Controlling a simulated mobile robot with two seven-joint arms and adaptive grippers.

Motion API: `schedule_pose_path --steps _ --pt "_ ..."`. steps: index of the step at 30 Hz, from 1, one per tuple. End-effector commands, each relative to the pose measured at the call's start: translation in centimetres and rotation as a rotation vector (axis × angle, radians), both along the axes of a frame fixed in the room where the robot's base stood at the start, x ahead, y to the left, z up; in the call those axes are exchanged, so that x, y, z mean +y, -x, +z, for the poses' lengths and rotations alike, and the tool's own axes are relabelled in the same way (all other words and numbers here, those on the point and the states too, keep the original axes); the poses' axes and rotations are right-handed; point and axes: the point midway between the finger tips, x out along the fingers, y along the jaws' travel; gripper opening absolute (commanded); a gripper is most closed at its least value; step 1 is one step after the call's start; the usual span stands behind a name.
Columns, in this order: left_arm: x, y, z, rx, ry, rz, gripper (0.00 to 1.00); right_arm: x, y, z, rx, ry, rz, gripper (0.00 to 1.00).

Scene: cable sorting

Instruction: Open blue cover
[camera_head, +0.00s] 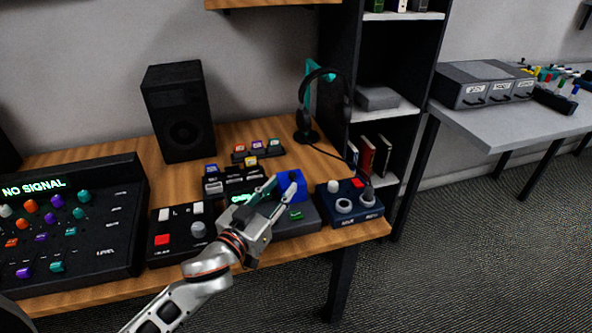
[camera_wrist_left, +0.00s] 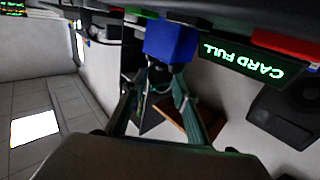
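The blue cover (camera_head: 291,183) is a small blue block standing up on a dark grey device (camera_head: 296,222) near the table's front edge. My left gripper (camera_head: 283,185) reaches in from the lower left, its two fingers apart and its tips close to the cover. In the left wrist view the blue cover (camera_wrist_left: 171,41) lies just beyond the open fingers (camera_wrist_left: 158,82), with nothing between them. I cannot tell whether a finger touches it, or whether the cover is open. A green "CARD FULL" screen (camera_wrist_left: 250,61) is beside it. My right gripper is not in view.
A dark blue knob box (camera_head: 349,203) stands close on the right, and a black box with a red button (camera_head: 178,235) on the left. A headphone stand (camera_head: 308,105), a speaker (camera_head: 180,112) and a large mixer (camera_head: 70,225) crowd the wooden table.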

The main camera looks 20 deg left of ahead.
Motion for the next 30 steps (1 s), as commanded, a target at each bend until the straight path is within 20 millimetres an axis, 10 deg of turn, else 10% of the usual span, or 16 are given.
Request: schedule_pose_path --steps 12,26,30 --pt "-1.0 -5.4 -0.1 0.001 -0.001 0.000 0.29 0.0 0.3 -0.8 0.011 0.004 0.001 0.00" --pt "-1.2 -6.6 0.0 0.001 0.000 0.001 0.29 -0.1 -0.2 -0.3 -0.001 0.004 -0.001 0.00" --pt "-1.2 -6.5 0.0 0.001 0.000 0.001 0.00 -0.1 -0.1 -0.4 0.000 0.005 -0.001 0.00"
